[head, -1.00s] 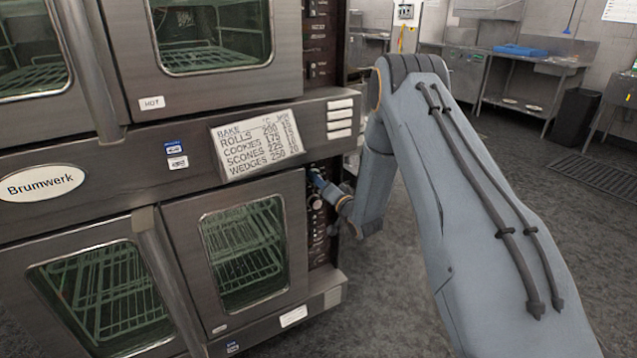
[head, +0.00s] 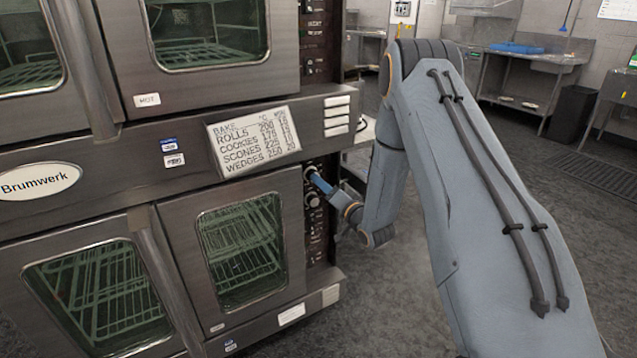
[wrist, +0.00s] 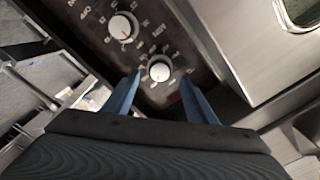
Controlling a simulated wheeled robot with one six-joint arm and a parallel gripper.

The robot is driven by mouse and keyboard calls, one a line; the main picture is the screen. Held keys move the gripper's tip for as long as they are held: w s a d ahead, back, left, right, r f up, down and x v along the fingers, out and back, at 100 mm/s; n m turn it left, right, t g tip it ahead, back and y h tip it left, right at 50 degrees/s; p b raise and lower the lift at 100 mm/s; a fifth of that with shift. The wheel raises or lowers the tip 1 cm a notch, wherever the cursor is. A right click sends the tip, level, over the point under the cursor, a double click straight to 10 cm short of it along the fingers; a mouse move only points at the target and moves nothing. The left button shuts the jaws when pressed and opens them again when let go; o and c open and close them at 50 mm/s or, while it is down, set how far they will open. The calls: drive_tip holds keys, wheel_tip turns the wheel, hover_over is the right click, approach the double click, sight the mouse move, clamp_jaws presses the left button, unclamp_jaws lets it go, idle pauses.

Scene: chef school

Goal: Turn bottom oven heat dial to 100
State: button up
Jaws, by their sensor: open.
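The bottom oven (head: 170,265) stands at the left, with a dark control panel (head: 318,240) along its right side. In the head view, an upper dial (head: 310,171) and a lower dial (head: 313,199) show on the panel. My gripper (head: 318,181) points at the upper one. In the wrist view, my gripper (wrist: 160,82) is open, its blue fingers either side of a pale round dial (wrist: 160,71), with no clear contact. The printed numbers are too small to read surely.
The top oven (head: 210,90) is above, with a baking chart (head: 253,142) on the strip between the ovens. A metal door edge (wrist: 215,50) lies right of the panel in the wrist view. Open floor (head: 480,170) lies right of my arm.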

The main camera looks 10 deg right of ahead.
drive_tip(key=shift+v, duration=1.15)
